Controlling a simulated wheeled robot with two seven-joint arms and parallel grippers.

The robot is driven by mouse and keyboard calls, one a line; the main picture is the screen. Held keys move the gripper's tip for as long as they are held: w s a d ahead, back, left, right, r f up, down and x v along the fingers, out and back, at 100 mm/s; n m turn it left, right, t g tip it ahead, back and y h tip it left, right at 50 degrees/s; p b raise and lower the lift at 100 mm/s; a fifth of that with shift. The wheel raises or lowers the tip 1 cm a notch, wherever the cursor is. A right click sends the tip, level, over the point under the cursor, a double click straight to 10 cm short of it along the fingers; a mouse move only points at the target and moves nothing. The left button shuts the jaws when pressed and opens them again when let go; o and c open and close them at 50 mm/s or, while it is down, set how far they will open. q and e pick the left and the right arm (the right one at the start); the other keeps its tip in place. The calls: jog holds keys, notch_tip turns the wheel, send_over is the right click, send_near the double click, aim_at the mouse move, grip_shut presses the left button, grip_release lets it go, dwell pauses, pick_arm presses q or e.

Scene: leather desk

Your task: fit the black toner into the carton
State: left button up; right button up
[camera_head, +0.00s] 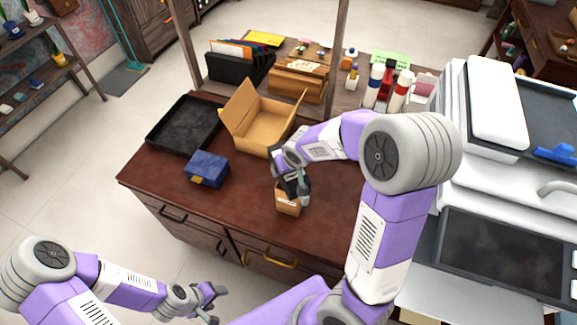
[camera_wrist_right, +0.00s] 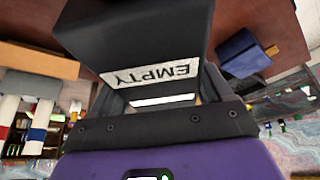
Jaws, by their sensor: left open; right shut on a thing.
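The black toner (camera_wrist_right: 140,40) fills the middle of the right wrist view, with a white label reading EMPTY. My right gripper (camera_head: 297,184) is shut on it above the front of the desk, and the fingers and arm hide part of it in the head view. The carton (camera_head: 262,124) stands open behind the gripper, its flaps spread and the visible interior bare. The toner is outside this carton. My left gripper (camera_head: 208,299) is open and empty, low in front of the desk.
A small brown box (camera_head: 288,205) shows directly below my right gripper; contact is unclear. A blue box (camera_head: 207,168) and a black tray (camera_head: 184,124) lie to the left. Organizers (camera_head: 299,80) and bottles (camera_head: 373,86) stand behind. A printer (camera_head: 497,160) flanks the right.

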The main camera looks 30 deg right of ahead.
jog(key=shift+f+b, duration=0.3)
jog(key=shift+b, duration=0.05)
jog(key=o, duration=1.3)
jog(key=shift+o, duration=0.2)
jog(key=shift+r, duration=0.1)
jog(key=shift+r+p, duration=0.5)
jog(key=shift+p, duration=0.25)
jog(key=p+v, duration=0.2)
jog(key=v, duration=1)
